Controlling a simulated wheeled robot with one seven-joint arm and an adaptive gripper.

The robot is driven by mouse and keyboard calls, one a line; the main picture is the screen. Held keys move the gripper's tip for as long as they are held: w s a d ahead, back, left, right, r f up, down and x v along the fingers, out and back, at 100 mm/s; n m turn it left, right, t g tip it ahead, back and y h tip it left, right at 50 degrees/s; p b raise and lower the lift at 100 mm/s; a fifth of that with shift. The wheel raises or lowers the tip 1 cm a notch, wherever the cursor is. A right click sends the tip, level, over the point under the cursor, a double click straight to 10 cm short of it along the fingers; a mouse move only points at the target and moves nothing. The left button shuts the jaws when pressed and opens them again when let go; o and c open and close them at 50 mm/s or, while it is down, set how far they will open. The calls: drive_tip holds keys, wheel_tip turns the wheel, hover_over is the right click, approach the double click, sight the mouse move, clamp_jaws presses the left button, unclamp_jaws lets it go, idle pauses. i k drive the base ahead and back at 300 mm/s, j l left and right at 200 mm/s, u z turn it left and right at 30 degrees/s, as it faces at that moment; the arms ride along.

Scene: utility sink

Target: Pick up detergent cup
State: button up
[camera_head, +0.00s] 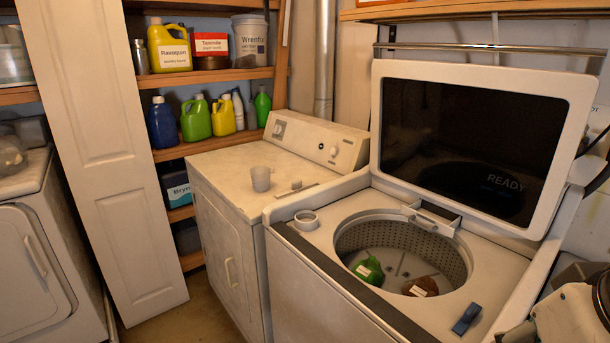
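A small pale grey cup (261,178), which looks like the detergent cup, stands upright on top of the white dryer (225,172). It is near the middle of the dryer top, apart from the items beside it. A white round cup-like piece (306,221) sits at the left back corner of the washer top; I cannot tell if it is loose or a built-in dispenser. Part of my arm shows at the lower right edge, but my gripper's fingertips are not in view.
The washer (484,270) has its lid (470,140) raised; a green bottle (369,269) and brown item (420,286) lie in its drum. A dark blue object (466,318) lies on its rim. A small item (297,185) lies right of the cup. Shelves hold several bottles (197,118).

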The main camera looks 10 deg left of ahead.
sight(261, 175)
drive_tip(key=i+j+z, duration=0.1)
drive_tip(key=j, duration=0.25)
drive_tip(key=i+j+z, duration=0.1)
drive_tip(key=j, duration=0.25)
drive_tip(key=i+j+z, duration=0.15)
drive_tip(key=j, duration=0.25)
drive_tip(key=i+j+z, duration=0.1)
drive_tip(key=j, duration=0.3)
drive_tip(key=i+j+z, duration=0.1)
drive_tip(key=i+j, duration=0.15)
drive_tip(key=j, duration=0.15)
drive_tip(key=j+z, duration=0.1)
drive_tip(key=j, duration=0.3)
drive_tip(key=i+j, duration=0.1)
drive_tip(key=j, duration=0.3)
drive_tip(key=i+j+z, duration=0.15)
drive_tip(key=j, duration=0.7)
drive_tip(key=i+z, duration=0.05)
drive_tip(key=i, duration=0.05)
